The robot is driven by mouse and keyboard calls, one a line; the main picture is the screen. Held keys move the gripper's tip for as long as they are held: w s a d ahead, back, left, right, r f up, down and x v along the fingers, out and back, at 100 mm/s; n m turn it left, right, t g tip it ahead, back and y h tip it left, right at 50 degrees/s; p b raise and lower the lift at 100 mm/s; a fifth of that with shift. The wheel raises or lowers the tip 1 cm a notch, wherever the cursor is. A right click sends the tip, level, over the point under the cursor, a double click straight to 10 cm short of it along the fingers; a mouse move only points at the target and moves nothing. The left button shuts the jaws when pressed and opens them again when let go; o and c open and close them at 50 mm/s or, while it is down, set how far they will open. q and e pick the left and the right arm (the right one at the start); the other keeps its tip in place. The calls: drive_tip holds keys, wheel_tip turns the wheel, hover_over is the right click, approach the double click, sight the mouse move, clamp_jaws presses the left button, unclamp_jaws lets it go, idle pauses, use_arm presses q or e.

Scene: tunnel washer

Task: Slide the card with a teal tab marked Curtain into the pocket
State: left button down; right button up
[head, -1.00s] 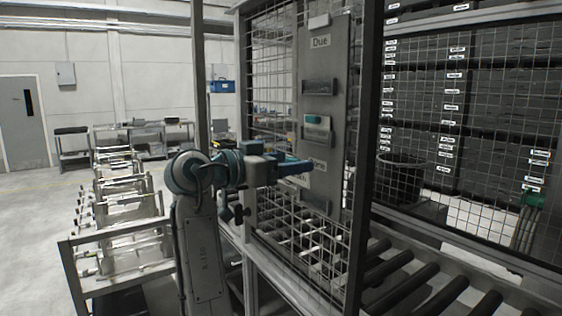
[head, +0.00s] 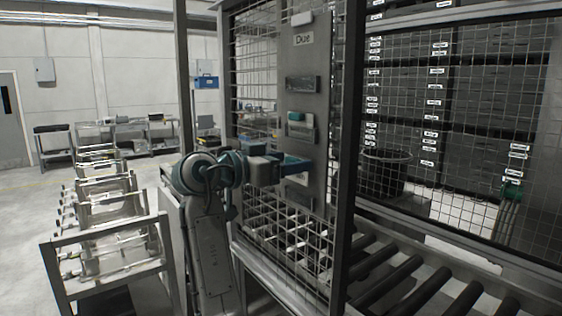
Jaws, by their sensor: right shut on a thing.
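A tall grey board (head: 322,105) marked "Due" hangs on the mesh frame, with an empty-looking dark pocket (head: 302,84) high on it. Below, a pale card with a teal tab (head: 296,117) stands in a second pocket (head: 301,133); its lettering is too small to read. My right gripper (head: 297,165) is in front of the board below that pocket, shut. A pale card-like piece (head: 298,179) shows just under its fingers and seems to be what it holds; its tab and marking are hidden. My left gripper is not in view.
Wire mesh and a dark post (head: 345,150) stand close to the right gripper. A roller conveyor (head: 410,280) runs at lower right, with a dark bin (head: 385,172) behind. A metal rack (head: 105,250) stands at left. Open floor lies at far left.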

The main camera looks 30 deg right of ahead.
sight(295, 179)
drive_tip(key=shift+d+f, duration=0.1)
drive_tip(key=shift+d, duration=0.45)
drive_tip(key=shift+f+b, duration=1.15)
drive_tip(key=shift+f, duration=0.4)
drive_tip(key=shift+f, duration=0.15)
drive_tip(key=shift+f+b, duration=0.3)
drive_tip(key=shift+b, duration=0.15)
drive_tip(key=shift+f+b, duration=0.45)
drive_tip(key=shift+b, duration=0.05)
